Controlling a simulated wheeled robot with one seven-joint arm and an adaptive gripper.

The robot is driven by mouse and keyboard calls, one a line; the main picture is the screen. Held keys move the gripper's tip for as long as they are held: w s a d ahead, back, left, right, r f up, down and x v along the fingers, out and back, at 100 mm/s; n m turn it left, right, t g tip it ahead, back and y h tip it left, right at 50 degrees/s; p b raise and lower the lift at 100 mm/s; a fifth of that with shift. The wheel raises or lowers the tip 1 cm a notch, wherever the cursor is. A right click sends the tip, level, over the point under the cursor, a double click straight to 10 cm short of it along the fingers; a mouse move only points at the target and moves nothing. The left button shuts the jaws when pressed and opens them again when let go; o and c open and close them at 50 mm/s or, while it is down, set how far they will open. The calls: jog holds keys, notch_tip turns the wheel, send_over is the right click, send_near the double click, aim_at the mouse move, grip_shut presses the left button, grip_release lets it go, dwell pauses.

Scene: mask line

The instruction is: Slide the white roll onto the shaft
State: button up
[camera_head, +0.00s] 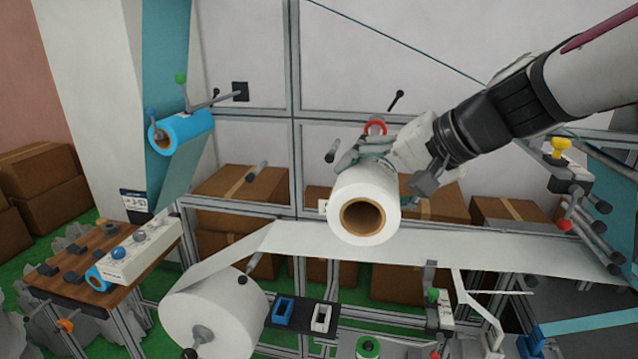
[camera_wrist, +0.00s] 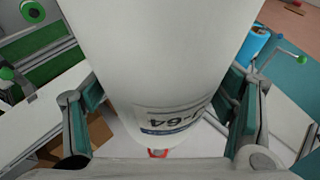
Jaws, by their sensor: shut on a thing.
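The white roll (camera_head: 378,190) has a brown cardboard core and is held in mid-air near the picture's middle, its open end facing the head camera. My gripper (camera_head: 385,168) is shut on its sides from behind and above. In the wrist view the roll (camera_wrist: 165,60) fills the middle, with a printed label, between the two fingers of my gripper (camera_wrist: 165,112). Bare grey rods stick out from the frame: one at the left (camera_head: 257,171) and one just left of my gripper (camera_head: 335,150). I cannot tell which is the task's shaft.
A large white roll (camera_head: 215,312) sits low at the left, its web (camera_head: 430,243) running right below the held roll. A blue roll (camera_head: 182,132) hangs at the upper left. A red ring (camera_head: 375,128) is behind my gripper. A wooden table (camera_head: 75,262) stands at the left.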

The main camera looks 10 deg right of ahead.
jog(key=shift+w+d+b, duration=0.3)
jog(key=shift+w+b, duration=0.05)
jog(key=shift+w, duration=0.6)
jog(key=shift+w+d+b, duration=0.3)
jog(key=shift+w+b, duration=0.05)
jog(key=shift+w, duration=0.55)
jog(key=shift+w, duration=0.1)
jog(key=shift+w+d+b, duration=0.25)
jog(key=shift+w+b, duration=0.1)
jog(key=shift+w, duration=0.4)
jog(key=shift+w+d+b, duration=0.25)
jog(key=shift+w+b, duration=0.05)
jog(key=shift+w, duration=0.5)
jog(key=shift+w+d+b, duration=0.25)
jog(key=shift+w+b, duration=0.1)
jog(key=shift+w, duration=0.4)
jog(key=shift+w+d+b, duration=0.25)
jog(key=shift+w+b, duration=0.1)
jog(key=shift+w, duration=0.45)
jog(key=shift+w+d+b, duration=0.25)
jog(key=shift+w+b, duration=0.05)
jog(key=shift+w, duration=0.45)
jog(key=shift+w+d+b, duration=0.25)
jog(key=shift+w+b, duration=0.1)
jog(key=shift+w, duration=0.45)
